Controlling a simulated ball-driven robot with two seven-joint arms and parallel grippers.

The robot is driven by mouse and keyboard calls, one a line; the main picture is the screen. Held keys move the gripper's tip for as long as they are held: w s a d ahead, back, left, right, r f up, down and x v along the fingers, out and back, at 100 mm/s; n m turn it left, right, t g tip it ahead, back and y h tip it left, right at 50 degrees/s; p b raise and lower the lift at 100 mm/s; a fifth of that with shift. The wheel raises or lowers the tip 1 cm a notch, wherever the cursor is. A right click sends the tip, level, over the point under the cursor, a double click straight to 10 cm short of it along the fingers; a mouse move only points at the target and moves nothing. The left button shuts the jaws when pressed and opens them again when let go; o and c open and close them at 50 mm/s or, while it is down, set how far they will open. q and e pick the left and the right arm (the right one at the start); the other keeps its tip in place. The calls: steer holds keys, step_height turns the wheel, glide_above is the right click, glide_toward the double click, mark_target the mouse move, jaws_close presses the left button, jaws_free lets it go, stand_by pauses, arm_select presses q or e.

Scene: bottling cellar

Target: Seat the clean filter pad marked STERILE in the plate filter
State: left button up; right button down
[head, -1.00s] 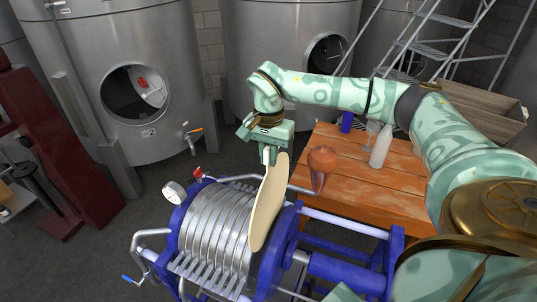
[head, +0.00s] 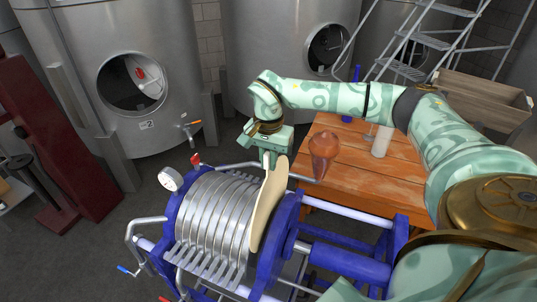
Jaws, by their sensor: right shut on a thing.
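The plate filter stands at the bottom centre, with a row of metal plates (head: 217,215) between blue end frames (head: 283,217). My right gripper (head: 271,163) is above it, shut on the top edge of a cream filter pad (head: 264,212). The pad hangs upright and nearly edge-on, in the gap between the plate row and the right blue end frame. Its lower part is down among the filter parts; I cannot tell whether it touches a plate. No STERILE mark shows on the pad from here. My left gripper is not in view.
A wooden table (head: 345,185) behind the filter bears a brown cone-shaped thing (head: 324,153) and a white bottle (head: 381,142). A pressure gauge (head: 171,179) sticks up at the filter's left. Steel tanks (head: 130,70), a ladder (head: 425,45) and a dark red frame (head: 60,140) stand around.

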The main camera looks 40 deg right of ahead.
steer(key=b, duration=0.3)
glide_above(269, 206)
steer(key=shift+w+d+f, duration=0.1)
steer(key=shift+f, duration=1.75)
steer(key=shift+w+f, duration=0.1)
steer(key=shift+f, duration=1.7)
steer(key=shift+f+b, duration=2.7)
steer(key=shift+f, duration=3.2)
steer(key=c, duration=1.4)
jaws_free()
steer(key=shift+o, duration=0.2)
step_height(269, 206, up, 16)
steer(key=shift+r, duration=0.15)
